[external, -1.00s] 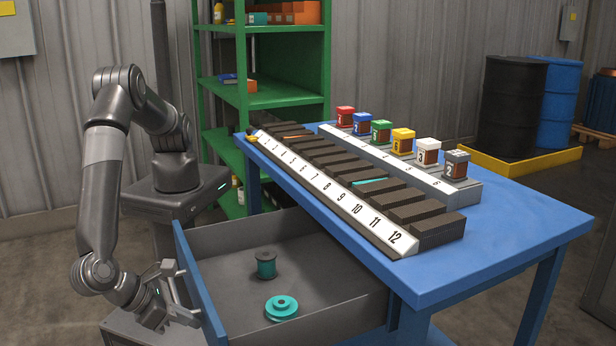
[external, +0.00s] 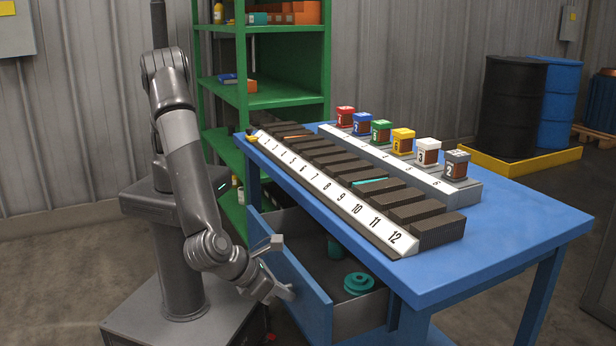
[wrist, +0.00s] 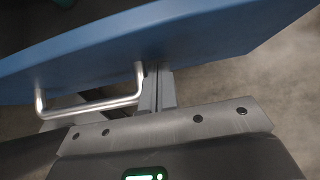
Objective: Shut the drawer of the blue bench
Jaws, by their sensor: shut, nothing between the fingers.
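The drawer (external: 290,275) of the blue bench (external: 500,245) is partly open, its blue front standing out from under the bench top. Inside it are a teal spool (external: 334,248), partly hidden by the bench, and a teal flanged part (external: 358,283). My gripper (external: 284,268) is at the outer side of the drawer front. In the wrist view my gripper (wrist: 155,85) has its fingers together beside the silver bar handle (wrist: 95,107), with the blue drawer front (wrist: 180,40) just beyond the fingertips. Whether the fingers touch the front or handle is hard to tell.
On the bench top stand a numbered rack of dark blocks (external: 420,212) and a smaller rack (external: 459,193) with several coloured blocks. A green shelf (external: 285,97) is behind the bench. Black and blue barrels (external: 510,105) stand at the back right.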

